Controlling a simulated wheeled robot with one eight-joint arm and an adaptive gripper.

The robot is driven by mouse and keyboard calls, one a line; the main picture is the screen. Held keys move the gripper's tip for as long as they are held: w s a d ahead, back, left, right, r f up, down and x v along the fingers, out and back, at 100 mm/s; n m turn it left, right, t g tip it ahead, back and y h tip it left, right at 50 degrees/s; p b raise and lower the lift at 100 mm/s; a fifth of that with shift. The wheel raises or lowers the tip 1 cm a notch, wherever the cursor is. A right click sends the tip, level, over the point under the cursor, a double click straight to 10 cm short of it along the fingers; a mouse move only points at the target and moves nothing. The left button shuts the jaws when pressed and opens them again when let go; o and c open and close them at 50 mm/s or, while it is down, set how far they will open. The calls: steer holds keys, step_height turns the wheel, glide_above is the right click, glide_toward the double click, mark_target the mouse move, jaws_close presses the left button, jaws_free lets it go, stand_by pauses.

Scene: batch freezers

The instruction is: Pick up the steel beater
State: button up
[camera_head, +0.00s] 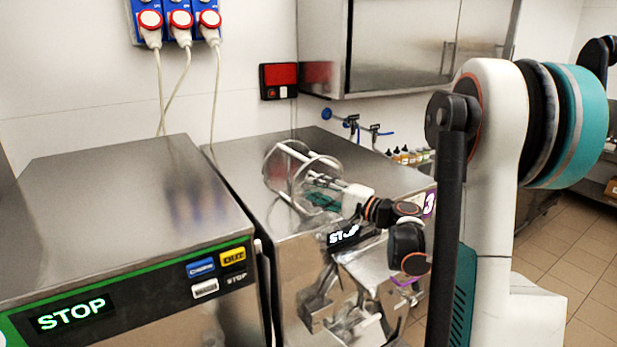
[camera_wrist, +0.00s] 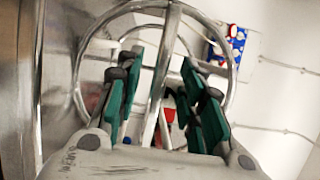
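The steel beater (camera_head: 277,163) is a shiny frame of curved hoops and rods. It is on top of the middle steel machine, toward its left side. In the wrist view the beater (camera_wrist: 170,28) fills the upper middle, with a large ring and a straight rod between my finger pads. My gripper (camera_wrist: 162,65), with green pads, is open, its fingers spread on both sides of that rod. In the head view my gripper (camera_head: 320,196) reaches in from the right and overlaps the beater's hoops. Contact cannot be told.
The middle steel machine (camera_head: 240,190) bears the beater. Another steel machine (camera_head: 110,205) with a green STOP panel stands at the left. Small bottles (camera_head: 408,156) and blue-handled taps (camera_head: 352,124) are behind. A wall cabinet (camera_head: 400,45) hangs above.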

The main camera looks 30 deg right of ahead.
steer(key=x, duration=0.3)
steer(key=shift+s+d, duration=0.1)
steer(key=shift+s, duration=0.05)
steer(key=shift+c, duration=0.2)
jaws_close()
step_height(320, 180, up, 20)
stand_by(0.4)
